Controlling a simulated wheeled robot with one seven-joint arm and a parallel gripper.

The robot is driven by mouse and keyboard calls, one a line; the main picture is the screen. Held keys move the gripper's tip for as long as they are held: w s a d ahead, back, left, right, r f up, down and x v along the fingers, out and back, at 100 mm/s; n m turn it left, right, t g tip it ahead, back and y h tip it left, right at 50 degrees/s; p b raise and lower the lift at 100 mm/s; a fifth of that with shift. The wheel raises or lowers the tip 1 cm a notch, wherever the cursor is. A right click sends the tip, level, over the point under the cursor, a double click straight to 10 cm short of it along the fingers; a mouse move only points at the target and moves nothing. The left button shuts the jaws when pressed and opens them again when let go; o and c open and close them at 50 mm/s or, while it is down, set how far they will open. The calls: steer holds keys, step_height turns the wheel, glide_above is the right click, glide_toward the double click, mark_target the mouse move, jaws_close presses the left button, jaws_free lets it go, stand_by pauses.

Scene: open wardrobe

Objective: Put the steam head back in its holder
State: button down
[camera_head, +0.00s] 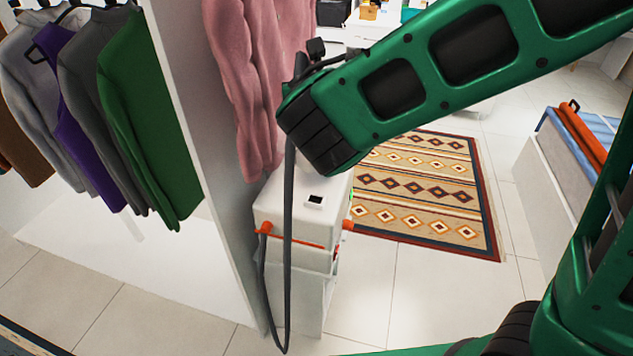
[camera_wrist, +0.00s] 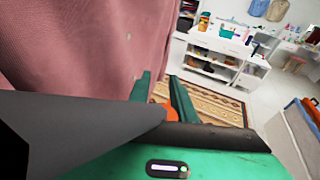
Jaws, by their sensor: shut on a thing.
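My gripper (camera_wrist: 161,92) is shut on the steam head (camera_wrist: 75,122), which shows as a large dark grey shape with an orange part between the green fingers. In the head view, dark parts of the steam head (camera_head: 316,48) show beyond the end of my arm, beside the pink garment; most of the gripper is hidden there. A grey hose (camera_head: 288,230) hangs from it in a long loop down to the white steamer base (camera_head: 290,205) with orange trim. I cannot make out the holder in either view.
The pink garment (camera_head: 250,70) hangs close to the steam head, and also fills the left of the wrist view (camera_wrist: 80,45). A wardrobe panel (camera_head: 190,120) stands left of the steamer.

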step_height(320, 180, down, 9)
steer(key=shift+f, duration=0.2)
stand_by(0.4)
steer(key=shift+f, duration=0.6)
steer(key=c, duration=1.5)
jaws_free()
steer(key=shift+r, duration=0.1)
